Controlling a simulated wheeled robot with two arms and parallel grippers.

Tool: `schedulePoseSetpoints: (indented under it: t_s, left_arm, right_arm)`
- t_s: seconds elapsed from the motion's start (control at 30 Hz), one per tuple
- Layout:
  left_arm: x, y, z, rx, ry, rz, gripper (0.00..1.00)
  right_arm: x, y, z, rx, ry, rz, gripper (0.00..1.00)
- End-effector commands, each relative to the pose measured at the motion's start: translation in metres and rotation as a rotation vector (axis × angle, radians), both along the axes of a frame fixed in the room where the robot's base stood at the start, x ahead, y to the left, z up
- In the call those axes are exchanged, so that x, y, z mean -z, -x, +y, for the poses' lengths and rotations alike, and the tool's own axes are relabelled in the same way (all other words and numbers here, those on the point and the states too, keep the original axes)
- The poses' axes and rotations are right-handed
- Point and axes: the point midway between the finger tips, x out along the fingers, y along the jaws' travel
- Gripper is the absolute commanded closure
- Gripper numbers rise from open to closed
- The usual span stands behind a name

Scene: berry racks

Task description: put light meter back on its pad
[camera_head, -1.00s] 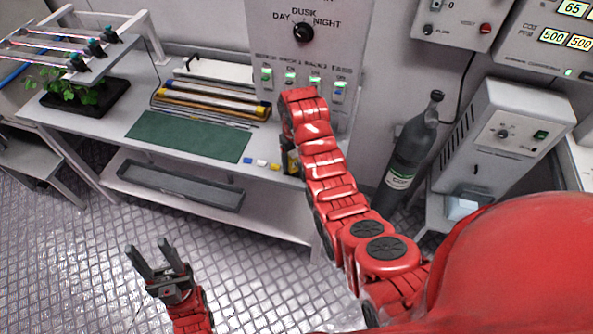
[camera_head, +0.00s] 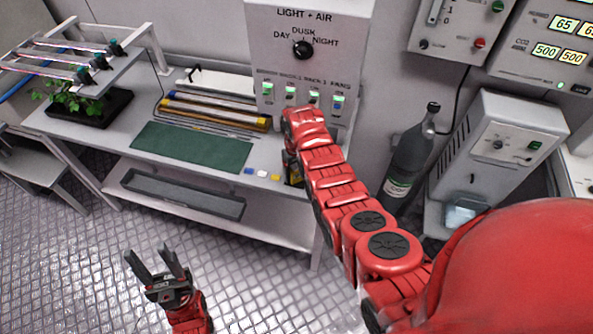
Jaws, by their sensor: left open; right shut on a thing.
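My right arm reaches over the right end of the bench, and its gripper (camera_head: 292,172) is mostly hidden by my red wrist. It is shut on a small black and yellow thing (camera_head: 297,178), likely the light meter, of which only an edge shows. I cannot tell whether it touches the bench top. A dark green mat (camera_head: 192,147) lies flat on the bench to the left; I cannot tell whether this is the meter's pad. My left gripper (camera_head: 155,262) is open and empty, low over the floor in front of the bench.
Small blue, white and yellow blocks (camera_head: 262,173) lie between the mat and my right gripper. A control panel (camera_head: 310,60) stands behind my wrist. A gas cylinder (camera_head: 408,160) stands right of the bench. A grey trough (camera_head: 185,194) sits on the lower shelf.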

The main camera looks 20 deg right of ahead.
Motion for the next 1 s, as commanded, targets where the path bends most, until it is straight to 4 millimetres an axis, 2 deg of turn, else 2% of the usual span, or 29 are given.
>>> schedulePoseSetpoints:
  t_s: [0.17,0.2,0.33,0.63,0.73,0.87,1.0]
  left_arm:
    - [0.004,0.000,0.000,0.000,0.000,0.000,0.50]
    - [0.003,0.000,0.000,0.000,0.000,0.000,0.50]
    - [0.002,0.000,0.000,0.000,0.000,0.000,0.50]
    - [-0.002,0.000,0.000,0.000,0.000,0.000,0.50]
    - [0.003,0.000,0.000,0.000,0.000,0.000,0.50]
    - [0.008,0.000,0.000,0.000,0.000,0.000,0.50]
    - [0.019,0.000,0.000,0.000,0.000,0.000,0.50]
  right_arm:
    - [0.004,0.000,0.000,0.000,0.000,-0.001,1.00]
    - [0.003,0.000,0.000,0.000,0.000,-0.001,0.23]
    - [0.002,0.000,0.000,0.000,0.000,-0.001,0.00]
    - [-0.003,0.000,0.000,0.000,0.000,-0.001,0.00]
    - [-0.005,-0.002,0.000,0.000,0.000,-0.005,0.00]
    - [-0.018,-0.002,0.000,0.000,0.000,-0.006,0.00]
    - [-0.040,-0.003,0.000,0.000,0.000,-0.011,0.00]
